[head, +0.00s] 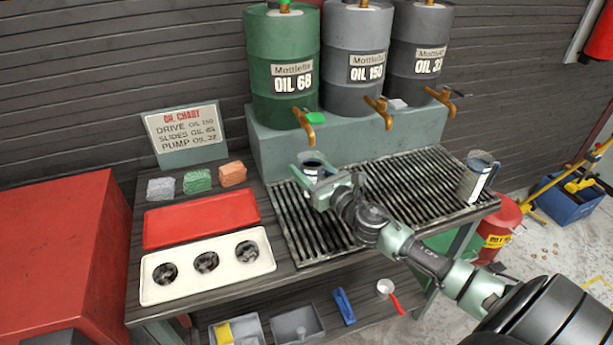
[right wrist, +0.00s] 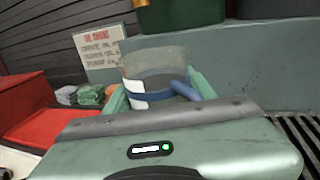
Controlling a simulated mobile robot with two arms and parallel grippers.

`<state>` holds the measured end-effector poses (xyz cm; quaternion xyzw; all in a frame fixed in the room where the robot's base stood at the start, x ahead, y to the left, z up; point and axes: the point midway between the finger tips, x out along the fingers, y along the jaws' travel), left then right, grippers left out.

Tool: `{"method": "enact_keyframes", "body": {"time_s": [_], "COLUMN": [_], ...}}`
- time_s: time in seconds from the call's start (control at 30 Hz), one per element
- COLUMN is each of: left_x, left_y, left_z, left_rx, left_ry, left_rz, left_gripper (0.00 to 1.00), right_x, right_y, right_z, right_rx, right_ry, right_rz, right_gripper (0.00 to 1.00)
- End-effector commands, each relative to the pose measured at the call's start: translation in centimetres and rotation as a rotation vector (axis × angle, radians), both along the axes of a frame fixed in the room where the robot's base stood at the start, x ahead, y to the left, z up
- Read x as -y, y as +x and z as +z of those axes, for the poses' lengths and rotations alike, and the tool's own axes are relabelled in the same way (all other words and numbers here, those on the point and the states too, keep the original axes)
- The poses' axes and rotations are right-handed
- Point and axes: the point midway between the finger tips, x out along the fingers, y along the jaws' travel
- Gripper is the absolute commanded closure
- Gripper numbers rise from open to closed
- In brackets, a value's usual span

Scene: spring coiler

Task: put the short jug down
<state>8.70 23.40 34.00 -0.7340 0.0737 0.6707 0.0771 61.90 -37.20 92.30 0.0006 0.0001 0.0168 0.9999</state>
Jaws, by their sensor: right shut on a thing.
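The short jug (head: 312,164) is a clear vessel with dark contents, at the left end of the black drip grate (head: 410,190), just below the green drum's tap. My right gripper (head: 317,179) is shut on it. In the right wrist view the jug (right wrist: 155,65) stands upright between the two green fingers (right wrist: 158,92), with a blue band, a white patch and a blue handle. I cannot tell whether its base touches the grate. A taller jug (head: 474,180) stands at the grate's right end. My left gripper is not in view.
Three oil drums, green (head: 281,60), grey (head: 355,55) and dark grey (head: 418,45), stand behind with brass taps over the grate. Left are a red tray (head: 200,220), a cream tray (head: 208,280) with three dark round parts, and folded cloths (head: 197,180). The grate's middle is clear.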

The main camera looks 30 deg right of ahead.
Motion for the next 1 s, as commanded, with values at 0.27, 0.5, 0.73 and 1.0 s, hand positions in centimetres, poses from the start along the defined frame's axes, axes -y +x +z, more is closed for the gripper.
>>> {"method": "enact_keyframes", "body": {"time_s": [0.27, 0.5, 0.73, 1.0], "left_x": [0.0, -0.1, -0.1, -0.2], "left_y": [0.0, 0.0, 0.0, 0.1], "left_z": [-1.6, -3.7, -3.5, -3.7], "left_rx": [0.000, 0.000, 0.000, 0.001], "left_ry": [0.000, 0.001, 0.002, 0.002], "left_rz": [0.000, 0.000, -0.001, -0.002], "left_gripper": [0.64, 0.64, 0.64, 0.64], "right_x": [-0.1, -0.1, -0.1, -0.1], "right_y": [0.6, 0.6, 0.5, 0.5], "right_z": [-1.7, -3.8, -3.6, -3.9], "right_rx": [0.000, 0.000, -0.001, -0.002], "right_ry": [0.000, 0.000, 0.000, 0.000], "right_rz": [0.001, 0.000, 0.000, 0.001], "right_gripper": [0.92, 0.92, 0.92, 0.24]}}
